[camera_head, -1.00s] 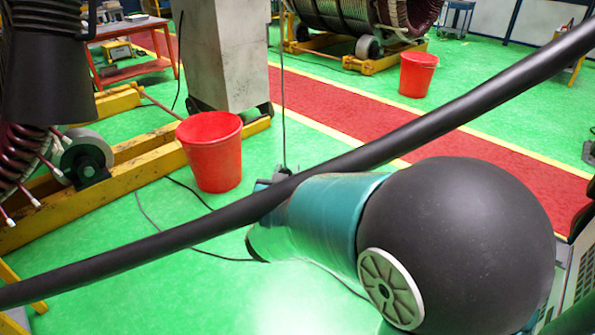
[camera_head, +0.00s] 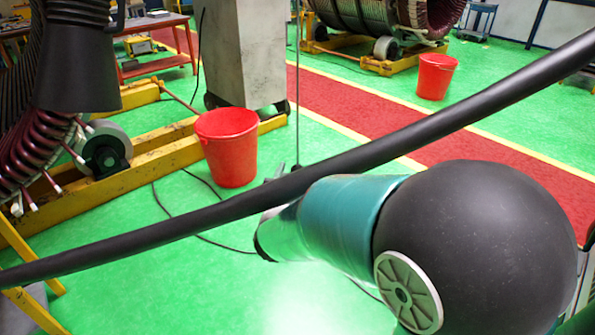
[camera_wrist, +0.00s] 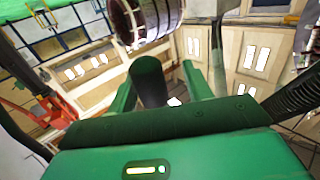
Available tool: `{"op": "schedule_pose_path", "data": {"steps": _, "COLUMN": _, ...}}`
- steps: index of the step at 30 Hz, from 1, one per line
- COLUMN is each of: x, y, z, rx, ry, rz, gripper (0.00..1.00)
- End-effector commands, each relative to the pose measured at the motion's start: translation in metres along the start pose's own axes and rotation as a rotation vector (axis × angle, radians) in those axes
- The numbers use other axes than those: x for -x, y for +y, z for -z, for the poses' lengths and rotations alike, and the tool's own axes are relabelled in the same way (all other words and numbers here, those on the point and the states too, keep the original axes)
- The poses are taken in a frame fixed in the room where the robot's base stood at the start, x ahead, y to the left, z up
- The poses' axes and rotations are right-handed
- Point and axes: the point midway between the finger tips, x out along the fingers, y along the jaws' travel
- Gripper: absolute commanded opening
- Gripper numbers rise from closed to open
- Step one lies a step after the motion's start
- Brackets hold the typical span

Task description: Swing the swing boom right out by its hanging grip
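A thin dark cord (camera_head: 298,90) hangs straight down in the head view, and its lower end meets my gripper (camera_head: 284,172), partly hidden behind a dark bar. In the wrist view, my gripper (camera_wrist: 160,85) has its two green fingers apart. A short dark cylinder (camera_wrist: 149,82), which looks like the hanging grip, stands between them. It is close to the left finger, with a gap visible to the right finger. A long dark bar (camera_head: 140,233) crosses the head view diagonally; I cannot tell whether it is the swing boom.
A red bucket (camera_head: 228,160) stands behind my gripper by a grey cabinet (camera_head: 250,55). A stator on a yellow frame (camera_head: 165,152) is at left. Another red bucket (camera_head: 435,78) and a large stator (camera_head: 370,15) are farther back.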

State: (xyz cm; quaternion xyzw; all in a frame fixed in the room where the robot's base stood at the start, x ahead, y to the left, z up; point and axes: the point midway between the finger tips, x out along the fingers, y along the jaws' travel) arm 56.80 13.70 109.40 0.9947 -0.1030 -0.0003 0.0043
Motion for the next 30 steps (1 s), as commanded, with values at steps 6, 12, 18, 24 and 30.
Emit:
{"op": "schedule_pose_path", "data": {"steps": 6, "x": 0.001, "y": 0.003, "z": 0.001, "rx": 0.000, "ry": 0.002, "rz": -0.006, "gripper": 0.50}}
{"op": "schedule_pose_path", "data": {"steps": 12, "x": 0.017, "y": 0.003, "z": 0.002, "rx": -0.001, "ry": 0.003, "rz": -0.005, "gripper": 0.50}}
{"op": "schedule_pose_path", "data": {"steps": 18, "x": 0.058, "y": 0.003, "z": 0.001, "rx": -0.001, "ry": 0.002, "rz": -0.003, "gripper": 0.50}}
{"op": "schedule_pose_path", "data": {"steps": 24, "x": 0.102, "y": 0.002, "z": 0.000, "rx": 0.000, "ry": 0.001, "rz": -0.002, "gripper": 0.50}}
{"op": "schedule_pose_path", "data": {"steps": 30, "x": 0.130, "y": 0.002, "z": 0.000, "rx": 0.000, "ry": 0.000, "rz": -0.005, "gripper": 0.50}}
